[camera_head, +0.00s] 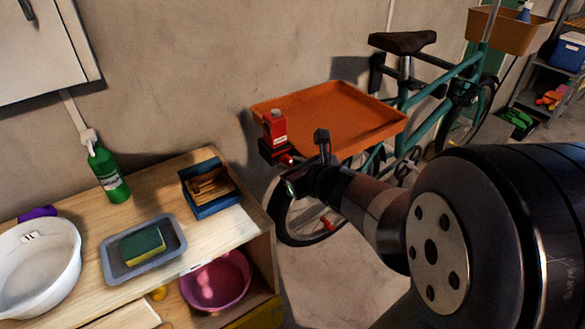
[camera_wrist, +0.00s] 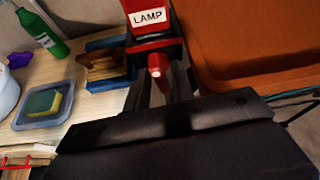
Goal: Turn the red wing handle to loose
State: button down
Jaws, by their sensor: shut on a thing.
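A red device with a white "LAMP" label (camera_wrist: 147,17) is at the top of the wrist view. In the head view the red device (camera_head: 274,124) stands at the left corner of the orange tray, on a dark mount. The red wing handle (camera_wrist: 157,66) sticks out below the label, with a pale tip towards the camera. My gripper (camera_wrist: 161,78) has its dark fingers on either side of the handle and is shut on it. In the head view my gripper (camera_head: 288,165) hides most of the handle, so its angle is hard to tell.
The orange tray (camera_head: 345,105) lies right of the device, with a teal bicycle (camera_head: 440,95) behind it. On the wooden bench stand a green bottle (camera_head: 109,175), a blue box (camera_head: 215,205), a grey tray (camera_head: 117,262) with a sponge, and a white basin (camera_head: 40,265).

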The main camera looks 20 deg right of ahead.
jog(key=c, duration=1.5)
grip_release()
jog(key=shift+s+d+r, duration=0.15)
jog(key=shift+s+r, duration=0.1)
jog(key=shift+s, duration=0.05)
jog(key=p+v, duration=0.3)
jog(key=v, duration=0.7)
jog(key=shift+p, duration=0.3)
jog(key=shift+f, duration=0.1)
